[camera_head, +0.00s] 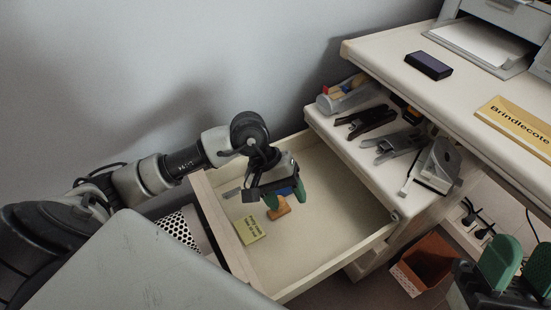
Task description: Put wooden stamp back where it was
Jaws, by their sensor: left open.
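The wooden stamp (280,209) is a small orange-brown block on the floor of the open drawer (335,205), near the drawer's left side. My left gripper (285,198) is open, with its green fingertips just above and around the stamp's upper part. The gripper hides the top of the stamp, and I cannot tell whether the fingers touch it. My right gripper (521,262) is at the bottom right, with its green fingers apart and nothing visible between them.
A yellow note (250,230) lies in the drawer left of the stamp. A dark ink pad (428,65) and a Brindlecote sign (518,125) sit on the desktop. Staplers and a hole punch (438,165) crowd the lower shelf. An orange bin (427,263) stands below. The drawer's right part is clear.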

